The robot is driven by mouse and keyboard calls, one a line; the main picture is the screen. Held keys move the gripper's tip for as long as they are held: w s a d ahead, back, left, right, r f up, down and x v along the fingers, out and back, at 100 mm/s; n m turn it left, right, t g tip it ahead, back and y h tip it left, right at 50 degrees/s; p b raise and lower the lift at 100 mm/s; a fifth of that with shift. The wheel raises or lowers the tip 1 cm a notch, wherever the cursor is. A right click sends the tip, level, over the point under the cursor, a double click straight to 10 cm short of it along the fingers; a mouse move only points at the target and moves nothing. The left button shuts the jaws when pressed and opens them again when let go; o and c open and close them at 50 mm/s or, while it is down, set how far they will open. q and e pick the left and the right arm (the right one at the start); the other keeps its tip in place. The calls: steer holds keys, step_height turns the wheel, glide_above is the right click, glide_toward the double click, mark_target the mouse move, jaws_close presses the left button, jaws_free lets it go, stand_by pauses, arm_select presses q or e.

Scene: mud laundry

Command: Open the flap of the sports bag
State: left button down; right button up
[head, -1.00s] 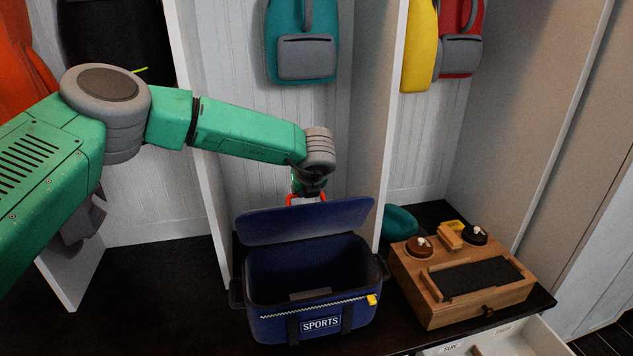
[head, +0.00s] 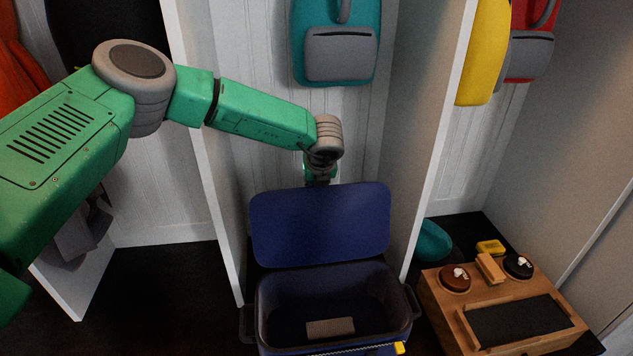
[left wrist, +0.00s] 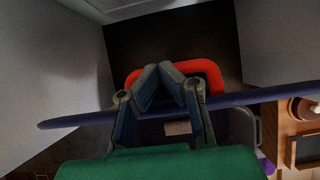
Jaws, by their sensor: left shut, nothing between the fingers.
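The dark blue sports bag (head: 408,318) stands on the dark bench with its top open. Its flap (head: 320,225) is raised at the back and stands roughly upright, with its broad face showing. In the left wrist view the flap (left wrist: 245,98) is seen nearly edge-on. My left gripper (left wrist: 172,72) is shut and empty, close to the flap. A red loop (left wrist: 212,74) shows around the fingertips there; I cannot tell whether they touch it. In the head view the flap hides the fingers. A pale block (head: 330,327) lies inside the bag. My right gripper is not in view.
White cubby dividers (head: 432,150) stand close on both sides of the bag. A wooden box (head: 440,310) with brushes and tins sits to the right, with a teal item (head: 434,240) behind it. A teal backpack (head: 335,55) hangs above. The bench left of the bag is clear.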

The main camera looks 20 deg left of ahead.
arm_select(q)
steer(key=shift+w+f, duration=0.15)
steer(key=shift+w, duration=0.1)
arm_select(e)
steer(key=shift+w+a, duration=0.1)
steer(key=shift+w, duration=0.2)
arm_select(q)
steer(key=shift+d, duration=0.1)
